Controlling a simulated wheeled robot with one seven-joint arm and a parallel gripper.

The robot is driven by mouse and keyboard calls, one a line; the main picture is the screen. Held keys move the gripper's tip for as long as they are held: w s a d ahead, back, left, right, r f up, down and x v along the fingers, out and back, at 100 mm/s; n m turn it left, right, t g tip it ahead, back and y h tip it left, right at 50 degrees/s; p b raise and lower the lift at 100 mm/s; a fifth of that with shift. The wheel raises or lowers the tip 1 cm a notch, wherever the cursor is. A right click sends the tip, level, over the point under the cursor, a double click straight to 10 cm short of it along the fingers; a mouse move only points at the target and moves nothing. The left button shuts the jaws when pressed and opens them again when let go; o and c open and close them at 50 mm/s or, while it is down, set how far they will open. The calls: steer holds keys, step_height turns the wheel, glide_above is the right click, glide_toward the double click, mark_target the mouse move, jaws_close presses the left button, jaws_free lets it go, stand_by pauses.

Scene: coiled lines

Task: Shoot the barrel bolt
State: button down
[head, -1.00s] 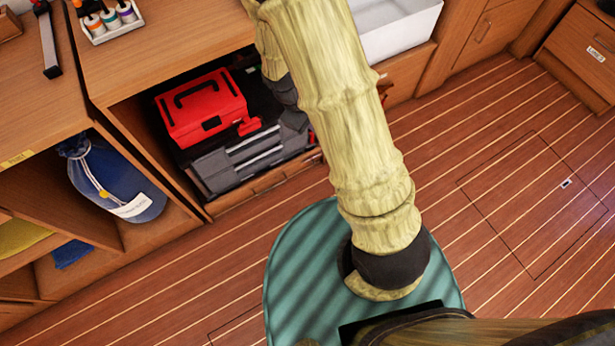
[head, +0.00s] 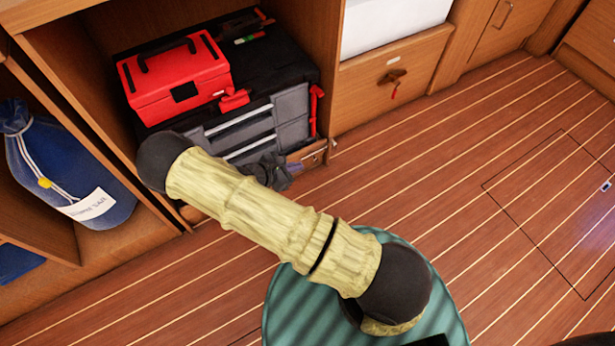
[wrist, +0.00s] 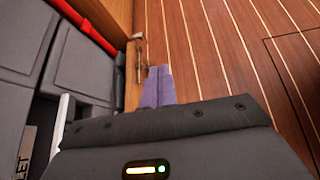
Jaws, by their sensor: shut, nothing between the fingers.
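A small metal fitting that looks like the barrel bolt (head: 313,158) is on the wooden front below the grey tool case in the head view. In the wrist view the bolt (wrist: 139,52) shows as small metal parts on the edge of the wood, just beyond my fingertips and to their left. My gripper (head: 295,167) is low in front of the case, close to the bolt. In the wrist view the purple fingers of my gripper (wrist: 158,74) are together and empty. I cannot tell whether they touch the bolt. The bolt's exact position is too small to read.
A red toolbox (head: 175,75) sits on the grey and black tool case (head: 250,128) in the open cabinet. A drawer front with a red-tagged key (head: 393,82) is to the right. A blue bag (head: 70,170) is at left. The plank floor (head: 460,170) is clear at right.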

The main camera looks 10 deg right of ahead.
step_height(320, 180, down, 8)
steer(key=w+a+n+t+b, duration=0.1)
steer(key=a+n+t+b, duration=0.1)
steer(key=n+b, duration=0.1)
steer(key=shift+w+f+n+t+b, duration=0.15)
steer(key=shift+w+n+t+b, duration=0.15)
steer(key=shift+t, duration=0.1)
steer(key=b+x, duration=0.5)
steer(key=x, duration=0.5)
steer(key=shift+b, duration=0.35)
